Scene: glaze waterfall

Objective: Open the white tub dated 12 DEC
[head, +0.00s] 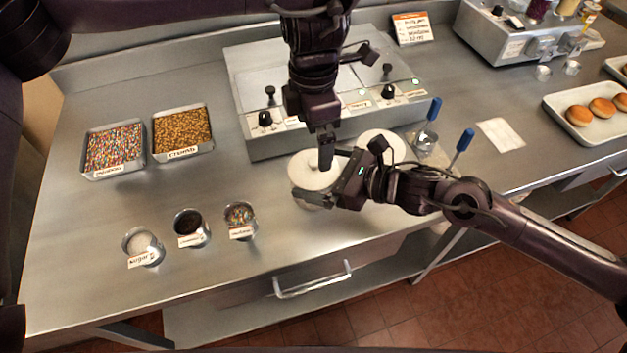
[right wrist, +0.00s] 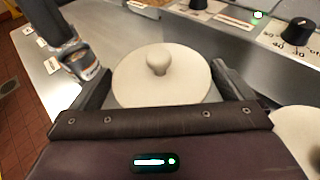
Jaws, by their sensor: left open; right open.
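A white tub with a round, knobbed lid (head: 303,172) stands at the counter's front, before the steel warmer. The lid also shows in the right wrist view (right wrist: 135,82), seated level with its knob upright. A second white tub (head: 388,142) stands just behind and to the right; its edge shows in the right wrist view (right wrist: 300,135). No date is readable on either. My right gripper (head: 335,180) is open, its fingers on opposite sides of the first tub; contact is unclear. My left gripper (head: 326,152) is open, pointing down over that lid; its fingertips partly hide the knob.
The steel warmer (head: 240,75) with black knobs stands close behind. Topping cups (head: 143,246) and trays of sprinkles (head: 113,148) and crumb (head: 182,131) are at left. Blue-handled tools (head: 462,141) stand right of the tubs. The counter between cups and tub is clear.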

